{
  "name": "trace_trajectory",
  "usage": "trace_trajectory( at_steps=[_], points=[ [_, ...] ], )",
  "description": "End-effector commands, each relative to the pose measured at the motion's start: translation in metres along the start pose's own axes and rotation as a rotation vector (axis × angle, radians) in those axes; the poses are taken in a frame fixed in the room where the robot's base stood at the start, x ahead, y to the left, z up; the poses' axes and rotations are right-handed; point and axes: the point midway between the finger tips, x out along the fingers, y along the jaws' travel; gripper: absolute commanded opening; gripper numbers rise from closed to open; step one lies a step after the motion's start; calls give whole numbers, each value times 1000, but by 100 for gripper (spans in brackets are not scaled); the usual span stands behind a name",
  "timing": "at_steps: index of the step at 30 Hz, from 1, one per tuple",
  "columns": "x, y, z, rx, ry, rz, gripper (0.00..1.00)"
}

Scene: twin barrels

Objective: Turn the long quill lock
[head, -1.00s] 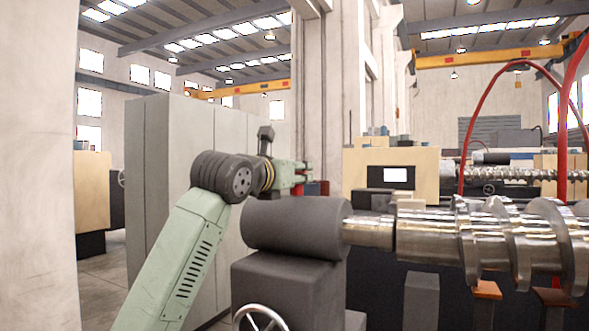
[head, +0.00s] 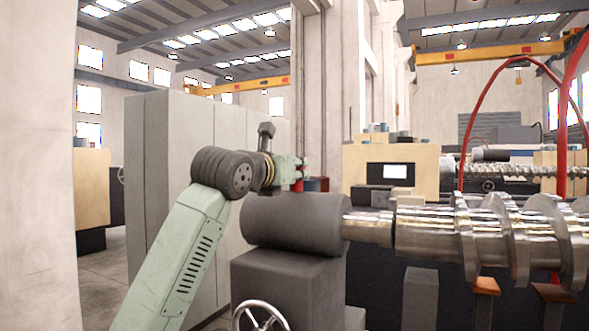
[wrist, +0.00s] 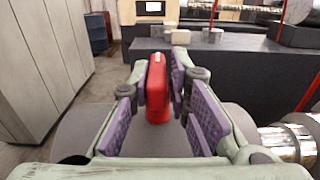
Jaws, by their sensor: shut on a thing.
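The quill lock appears as a red upright handle with rounded edges (wrist: 157,90), above the dark grey tailstock barrel (head: 295,224). My gripper (head: 301,172) is at the top of this barrel, towards its back. In the wrist view the purple-padded fingers of my gripper (wrist: 162,82) stand on both sides of the red handle and are shut on it. The handle's lower end meets the grey barrel top in that view. In the head view only a small bit of red shows by the fingers, so the handle's turn is hard to judge there.
A shiny steel quill and screw shaft (head: 430,235) run right from the barrel. A spoked handwheel (head: 260,317) is below it. Tall grey cabinets (head: 170,190) stand behind my arm on the left. Red hoses (head: 562,110) hang at the right.

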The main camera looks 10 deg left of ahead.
Motion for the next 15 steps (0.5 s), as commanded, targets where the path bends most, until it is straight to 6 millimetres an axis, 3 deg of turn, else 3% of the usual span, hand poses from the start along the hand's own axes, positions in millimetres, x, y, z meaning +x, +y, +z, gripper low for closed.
trace_trajectory(
  at_steps=[8,15],
  points=[
    [-1,6,4,-3,-1,-60,0],
    [0,10,9,-8,-2,-225,0]
  ],
)
